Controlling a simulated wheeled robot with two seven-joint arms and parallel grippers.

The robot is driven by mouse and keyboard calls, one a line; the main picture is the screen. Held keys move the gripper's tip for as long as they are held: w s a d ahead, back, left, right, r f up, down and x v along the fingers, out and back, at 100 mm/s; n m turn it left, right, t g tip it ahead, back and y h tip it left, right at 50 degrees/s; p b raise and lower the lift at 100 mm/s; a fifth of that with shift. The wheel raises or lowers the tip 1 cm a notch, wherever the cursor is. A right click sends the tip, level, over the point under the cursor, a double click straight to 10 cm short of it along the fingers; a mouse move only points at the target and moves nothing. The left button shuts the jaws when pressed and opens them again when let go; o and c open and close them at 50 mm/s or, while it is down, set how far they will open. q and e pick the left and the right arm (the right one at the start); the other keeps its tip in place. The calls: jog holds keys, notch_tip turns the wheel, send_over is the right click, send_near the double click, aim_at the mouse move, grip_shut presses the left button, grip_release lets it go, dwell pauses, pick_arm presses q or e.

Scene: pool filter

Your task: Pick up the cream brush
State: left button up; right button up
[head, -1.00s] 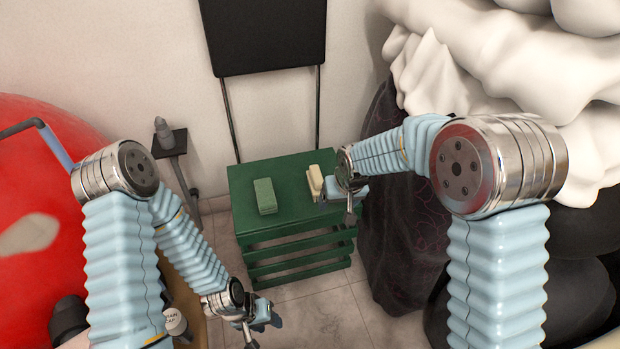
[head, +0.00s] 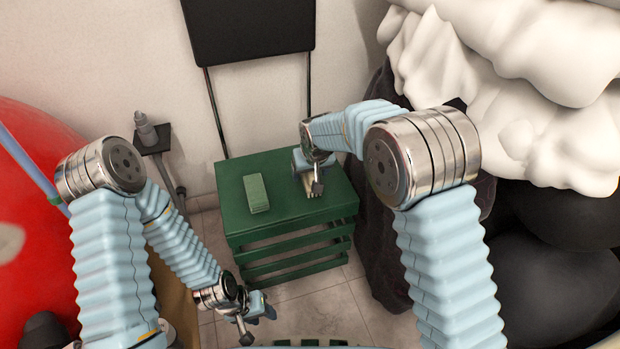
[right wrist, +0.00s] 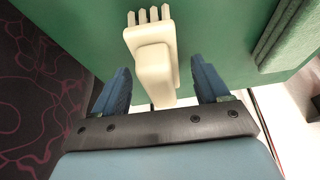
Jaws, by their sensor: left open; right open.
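The cream brush (right wrist: 154,62) lies on the green slatted crate (head: 284,217), near its right side. In the right wrist view its bristle end points away from my gripper and its near end reaches between the fingers. My right gripper (right wrist: 162,88) is open, with one blue finger on each side of the brush and gaps showing. In the head view my right gripper (head: 308,178) hangs over the brush and hides most of it. My left gripper (head: 256,312) is open and empty, low in front of the crate.
A green brush-like block (head: 256,193) lies on the crate to the left of the cream brush. A black folding chair (head: 250,30) stands behind against the wall. White and black bulky shapes (head: 545,130) fill the right side. A red round thing (head: 30,190) is at the left.

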jog(key=shift+x, duration=1.15)
jog(key=shift+c, duration=0.3)
jog(key=c, duration=1)
jog(key=shift+r, duration=0.1)
